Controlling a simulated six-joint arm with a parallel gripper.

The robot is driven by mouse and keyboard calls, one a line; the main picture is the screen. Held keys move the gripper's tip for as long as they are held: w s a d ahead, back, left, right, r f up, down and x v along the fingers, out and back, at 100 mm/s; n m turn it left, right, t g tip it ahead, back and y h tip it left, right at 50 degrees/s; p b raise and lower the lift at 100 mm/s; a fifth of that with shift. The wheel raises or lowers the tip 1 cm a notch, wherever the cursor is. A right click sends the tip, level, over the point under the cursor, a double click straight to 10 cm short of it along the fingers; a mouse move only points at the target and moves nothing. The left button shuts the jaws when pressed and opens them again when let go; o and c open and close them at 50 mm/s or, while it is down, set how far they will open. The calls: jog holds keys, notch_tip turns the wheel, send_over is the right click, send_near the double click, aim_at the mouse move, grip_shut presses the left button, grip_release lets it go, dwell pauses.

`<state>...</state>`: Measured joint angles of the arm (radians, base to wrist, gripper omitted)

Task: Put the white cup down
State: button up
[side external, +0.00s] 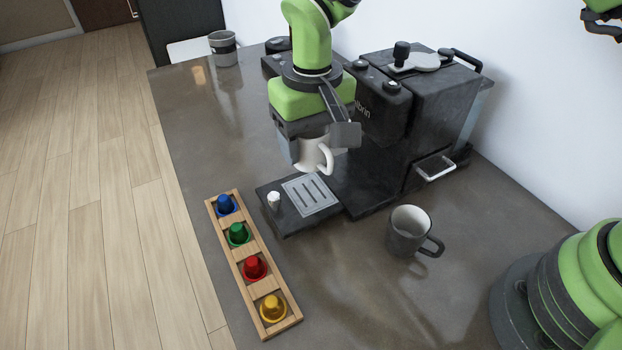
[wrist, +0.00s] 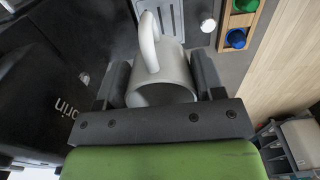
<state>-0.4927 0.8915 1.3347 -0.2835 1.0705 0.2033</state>
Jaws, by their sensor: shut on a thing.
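The white cup (side external: 308,156) hangs in my gripper (side external: 316,140) in the side view, in front of the black coffee machine. It looks upright, with its handle towards the right. It appears a little above and behind the metal drip grate (side external: 311,195). In the wrist view the cup (wrist: 168,80) sits between the two dark fingers of my gripper (wrist: 161,88), which are shut on its sides. Its handle (wrist: 149,42) points away from the gripper body. The exact gap under the cup is hard to tell.
The black coffee machine (side external: 425,110) stands behind and right. A dark grey mug (side external: 409,230) stands to the right on the counter (side external: 350,285). A wooden rack (side external: 246,272) with coloured capsules lies left of the grate. A grey canister (side external: 223,50) stands at the far left.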

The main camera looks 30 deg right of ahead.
notch_tip(320, 180, down, 7)
jog(key=shift+r, duration=0.1)
dwell(0.4)
jog(key=o, duration=1)
notch_tip(320, 180, up, 12)
jog(key=shift+r, duration=0.1)
